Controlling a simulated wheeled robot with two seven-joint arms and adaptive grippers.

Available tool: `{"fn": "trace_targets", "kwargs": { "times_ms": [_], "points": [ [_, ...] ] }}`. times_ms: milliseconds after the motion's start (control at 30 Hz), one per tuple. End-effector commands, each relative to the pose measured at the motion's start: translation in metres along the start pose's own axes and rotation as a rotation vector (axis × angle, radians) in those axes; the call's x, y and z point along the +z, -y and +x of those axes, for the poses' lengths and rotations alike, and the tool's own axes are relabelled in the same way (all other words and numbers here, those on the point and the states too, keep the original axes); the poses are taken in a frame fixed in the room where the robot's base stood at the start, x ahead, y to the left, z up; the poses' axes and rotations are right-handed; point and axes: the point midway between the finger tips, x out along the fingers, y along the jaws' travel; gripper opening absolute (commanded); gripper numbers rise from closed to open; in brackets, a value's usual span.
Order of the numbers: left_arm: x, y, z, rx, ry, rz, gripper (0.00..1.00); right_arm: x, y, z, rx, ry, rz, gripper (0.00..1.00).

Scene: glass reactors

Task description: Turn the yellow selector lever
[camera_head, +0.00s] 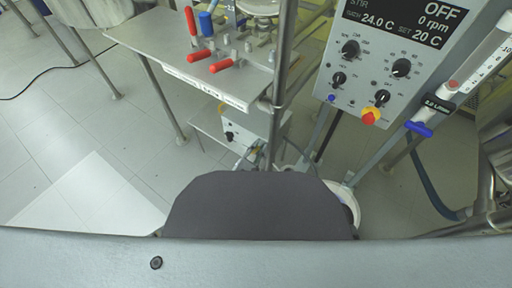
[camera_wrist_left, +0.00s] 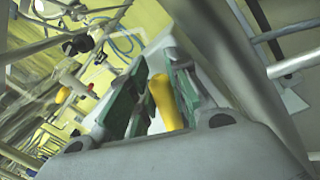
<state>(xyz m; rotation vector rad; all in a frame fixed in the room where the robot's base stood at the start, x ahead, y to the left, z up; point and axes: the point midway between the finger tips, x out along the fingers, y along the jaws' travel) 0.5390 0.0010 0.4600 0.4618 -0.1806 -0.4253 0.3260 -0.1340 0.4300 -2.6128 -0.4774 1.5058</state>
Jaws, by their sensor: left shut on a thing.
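The yellow selector lever (camera_wrist_left: 166,103) shows in the left wrist view as a smooth, rounded yellow bar. It lies between the green-padded fingers of my left gripper (camera_wrist_left: 155,92), which is shut on it. The lever's far end and its mount are hidden from this angle. I cannot make out the lever or my left gripper in the head view. My right gripper is in neither view.
A control panel (camera_head: 350,92) with black knobs and a red-and-yellow button (camera_head: 371,117) stands at right in the head view. A bench (camera_head: 150,45) carries red-handled valves (camera_head: 222,65) and a blue one (camera_head: 206,24). A metal post (camera_head: 284,60) stands between.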

Motion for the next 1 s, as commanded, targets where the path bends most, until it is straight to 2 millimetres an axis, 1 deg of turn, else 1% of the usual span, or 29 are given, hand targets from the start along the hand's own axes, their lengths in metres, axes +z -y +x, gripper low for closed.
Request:
{"fn": "trace_targets", "kwargs": {
  "times_ms": [300, 333, 500, 1000],
  "points": [
    [-0.0012, 0.0007, -0.0008, -0.001, -0.002, 0.008, 0.00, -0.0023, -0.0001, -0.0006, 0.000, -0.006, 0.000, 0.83],
    [-0.0012, 0.0006, -0.0008, -0.001, -0.002, 0.007, 0.21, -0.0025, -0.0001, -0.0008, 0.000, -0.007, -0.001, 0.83],
    [-0.0008, 0.0006, -0.0006, -0.001, -0.001, 0.007, 0.41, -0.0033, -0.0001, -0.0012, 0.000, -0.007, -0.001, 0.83],
    [0.0028, -0.0012, -0.0001, 0.000, -0.001, 0.005, 0.41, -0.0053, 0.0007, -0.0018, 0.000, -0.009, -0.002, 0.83]
  ]
}}
